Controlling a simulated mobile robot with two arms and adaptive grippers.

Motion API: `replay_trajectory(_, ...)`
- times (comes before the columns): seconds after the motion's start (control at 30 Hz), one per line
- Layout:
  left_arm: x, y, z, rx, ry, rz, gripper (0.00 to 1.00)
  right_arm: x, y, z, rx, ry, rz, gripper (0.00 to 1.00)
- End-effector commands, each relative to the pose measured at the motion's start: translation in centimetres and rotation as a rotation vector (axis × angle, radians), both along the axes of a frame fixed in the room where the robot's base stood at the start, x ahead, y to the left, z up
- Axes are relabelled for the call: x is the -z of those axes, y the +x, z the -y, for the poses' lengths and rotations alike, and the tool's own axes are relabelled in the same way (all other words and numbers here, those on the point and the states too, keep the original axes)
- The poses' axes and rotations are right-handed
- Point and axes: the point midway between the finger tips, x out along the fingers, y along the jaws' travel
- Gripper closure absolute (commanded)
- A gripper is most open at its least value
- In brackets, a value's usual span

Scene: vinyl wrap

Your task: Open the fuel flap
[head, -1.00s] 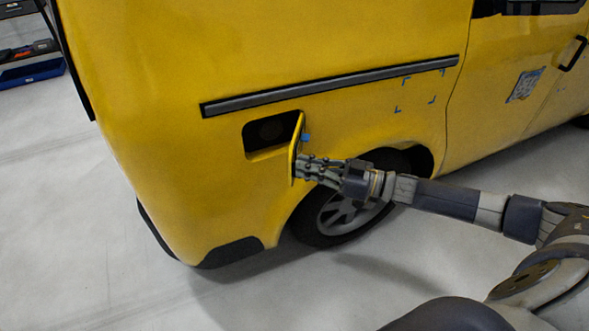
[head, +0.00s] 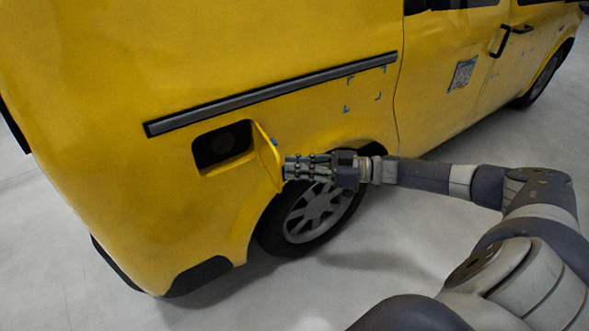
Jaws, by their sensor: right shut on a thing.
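The yellow fuel flap (head: 267,156) stands swung out from the side of the yellow van (head: 120,90), hinged at the right edge of the dark fuel recess (head: 222,147). A round dark cap area shows dimly inside the recess. My right gripper (head: 288,168) is at the flap's lower outer edge, its fingers pointing left, shut on the flap. A small blue mark shows on the flap near its upper part. My left gripper is not in view.
The rear wheel (head: 310,212) is just below and behind my right gripper. A dark rail (head: 275,92) runs along the van above the recess. The grey floor (head: 330,285) is clear in front of the van.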

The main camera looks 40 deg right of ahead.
Motion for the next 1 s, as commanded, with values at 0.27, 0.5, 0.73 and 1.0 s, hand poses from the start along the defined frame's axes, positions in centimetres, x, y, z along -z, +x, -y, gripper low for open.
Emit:
replay_trajectory(0.27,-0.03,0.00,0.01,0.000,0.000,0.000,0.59,-0.91,0.92,0.83,0.029,-0.001,0.016,1.00)
replay_trajectory(0.5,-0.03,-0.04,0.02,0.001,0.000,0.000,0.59,-0.93,0.91,0.74,0.028,0.000,0.016,0.73)
replay_trajectory(0.73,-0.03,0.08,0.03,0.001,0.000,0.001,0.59,-0.89,0.87,0.69,0.027,0.002,0.015,0.73)
replay_trajectory(1.0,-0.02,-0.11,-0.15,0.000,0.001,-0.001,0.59,-0.86,0.73,0.74,0.025,0.003,0.014,0.73)
